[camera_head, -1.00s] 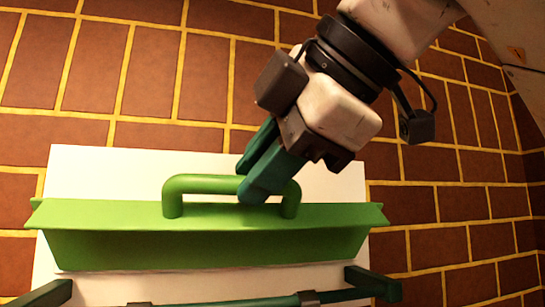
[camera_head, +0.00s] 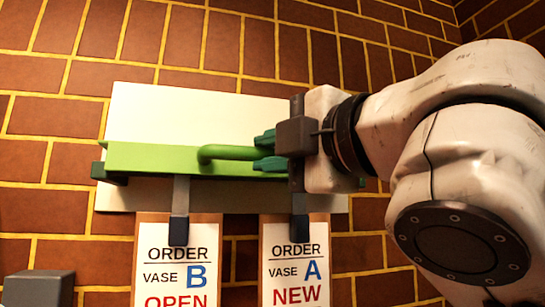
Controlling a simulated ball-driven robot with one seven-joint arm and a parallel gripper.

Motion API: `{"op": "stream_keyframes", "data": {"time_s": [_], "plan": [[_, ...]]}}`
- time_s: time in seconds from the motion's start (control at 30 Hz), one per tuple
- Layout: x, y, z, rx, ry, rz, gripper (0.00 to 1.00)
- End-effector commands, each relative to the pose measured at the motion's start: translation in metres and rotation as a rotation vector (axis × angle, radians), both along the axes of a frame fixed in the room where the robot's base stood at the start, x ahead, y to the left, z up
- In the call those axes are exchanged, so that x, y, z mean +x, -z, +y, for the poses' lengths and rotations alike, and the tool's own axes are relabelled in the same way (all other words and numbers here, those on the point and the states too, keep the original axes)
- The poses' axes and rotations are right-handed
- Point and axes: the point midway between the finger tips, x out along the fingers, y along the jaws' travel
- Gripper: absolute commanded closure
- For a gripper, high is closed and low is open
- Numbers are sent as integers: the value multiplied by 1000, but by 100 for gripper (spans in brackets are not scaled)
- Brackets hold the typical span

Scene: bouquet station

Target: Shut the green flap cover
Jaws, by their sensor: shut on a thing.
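The green flap cover (camera_head: 150,158) is a long bright green piece across a white wall panel (camera_head: 190,118). A green bar handle (camera_head: 225,153) stands out from it. My gripper (camera_head: 261,151), with dark green fingers, comes from the right and is shut on the right part of the handle. My gripper and arm hide the right part of the cover. I cannot tell whether the cover is fully down.
Two order cards hang in dark clips below the cover, vase B (camera_head: 178,262) and vase A (camera_head: 296,268). A grey block (camera_head: 38,288) is at the lower left. Behind is a brown brick wall (camera_head: 60,155). My arm fills the right side.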

Motion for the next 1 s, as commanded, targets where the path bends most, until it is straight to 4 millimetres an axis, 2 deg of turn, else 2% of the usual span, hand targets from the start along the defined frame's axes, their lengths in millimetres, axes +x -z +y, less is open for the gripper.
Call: {"op": "stream_keyframes", "data": {"time_s": [0.03,0.2,0.73,0.77,1.0], "plan": [[0,7,1,-1,-1,2,100],[1,14,1,-2,-1,5,100],[3,21,2,-8,-2,18,100],[3,22,2,-9,-1,19,78],[3,20,2,-7,-1,16,55]]}}
